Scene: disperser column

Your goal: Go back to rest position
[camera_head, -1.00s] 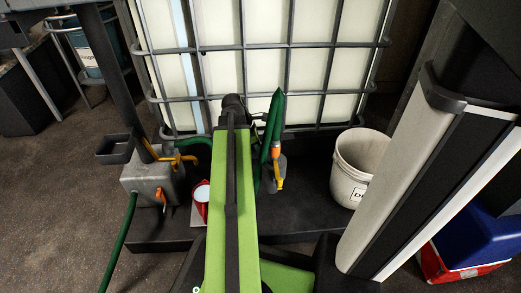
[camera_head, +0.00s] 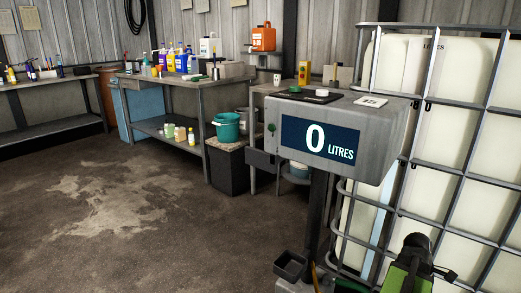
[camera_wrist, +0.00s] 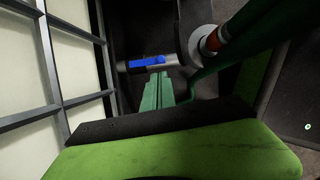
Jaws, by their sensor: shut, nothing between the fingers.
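My gripper (camera_wrist: 163,78) shows in the wrist view as two teal-green ribbed fingers lying together, shut and empty. They are beyond my arm's bright green and black link, which fills the bottom. A blue and light grey fitting (camera_wrist: 150,61) lies just past the fingertips; I cannot tell whether they touch. A green hose (camera_wrist: 258,32) with an orange-red collar runs at the upper right, beside a grey round part. In the head view only a green and black piece of my arm shows at the lower right; the fingers are out of that view.
A caged white tank (camera_head: 430,130) stands at the right, close to my arm. A grey display box (camera_head: 345,140) reading 0 litres stands left of it on a post. Benches with bottles (camera_head: 180,60) and a teal bucket (camera_head: 227,127) are further back. Open floor (camera_head: 110,215) lies at the left.

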